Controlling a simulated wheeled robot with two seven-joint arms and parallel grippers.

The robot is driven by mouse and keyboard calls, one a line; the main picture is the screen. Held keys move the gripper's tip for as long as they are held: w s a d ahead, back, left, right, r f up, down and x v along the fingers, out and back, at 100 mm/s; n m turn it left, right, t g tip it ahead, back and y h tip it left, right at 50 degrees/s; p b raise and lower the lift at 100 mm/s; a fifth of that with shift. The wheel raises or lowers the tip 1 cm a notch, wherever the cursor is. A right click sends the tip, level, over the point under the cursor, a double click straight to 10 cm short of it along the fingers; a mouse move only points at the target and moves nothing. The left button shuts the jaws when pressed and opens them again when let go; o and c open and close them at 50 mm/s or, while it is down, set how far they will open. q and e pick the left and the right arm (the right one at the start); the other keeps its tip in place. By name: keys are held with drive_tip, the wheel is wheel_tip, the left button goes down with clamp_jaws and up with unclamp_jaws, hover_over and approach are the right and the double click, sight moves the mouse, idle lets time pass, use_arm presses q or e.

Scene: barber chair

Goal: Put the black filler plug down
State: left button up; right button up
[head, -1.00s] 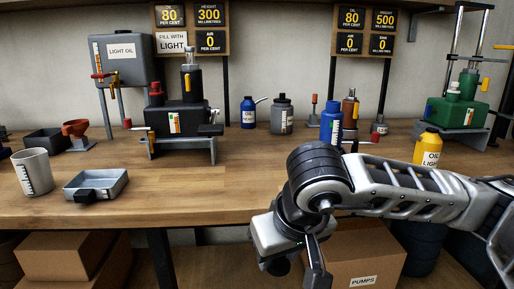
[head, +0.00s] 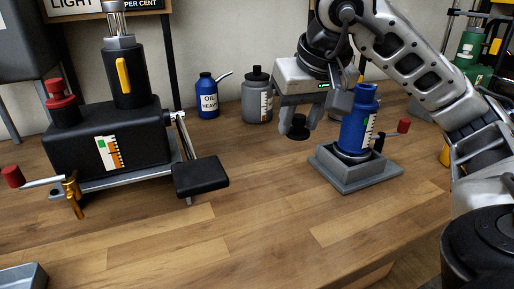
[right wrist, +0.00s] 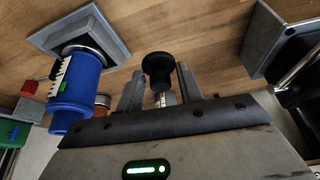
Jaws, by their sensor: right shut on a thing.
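My right gripper (head: 297,118) reaches in from the right and points down over the bench. It is shut on the black filler plug (head: 298,130), a small dark round piece between the fingertips. In the right wrist view the plug (right wrist: 157,68) shows between the two fingers of the gripper (right wrist: 160,88), with wood behind it. I cannot tell whether the plug touches the bench. The blue bottle jack (head: 356,128) stands upright on a grey base just right of the gripper. My left gripper is not in view.
A black hydraulic unit (head: 105,148) with a red-topped cap (head: 59,93) and a black pedal (head: 201,176) stands at left. A blue oil can (head: 208,100) and a grey bottle (head: 257,97) stand behind. The bench (head: 250,200) is clear in front of the gripper.

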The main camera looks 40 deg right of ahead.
approach(265, 158)
drive_tip(key=shift+w+d+f+b, duration=0.3)
drive_tip(key=shift+w+f+b, duration=0.05)
drive_tip(key=shift+w+f, duration=0.45)
drive_tip(key=shift+w+d+f, duration=0.1)
drive_tip(key=shift+w+f, duration=0.05)
drive_tip(key=shift+f, duration=0.15)
wheel_tip(265, 158, down, 3)
drive_tip(key=shift+w+f+b, duration=0.15)
drive_tip(key=shift+f+b, duration=0.05)
drive_tip(key=shift+b, duration=0.2)
drive_tip(key=shift+f, duration=0.1)
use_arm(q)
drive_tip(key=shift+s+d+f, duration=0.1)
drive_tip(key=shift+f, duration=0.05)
use_arm(e)
drive_tip(key=o, duration=1)
drive_tip(key=shift+c, duration=0.2)
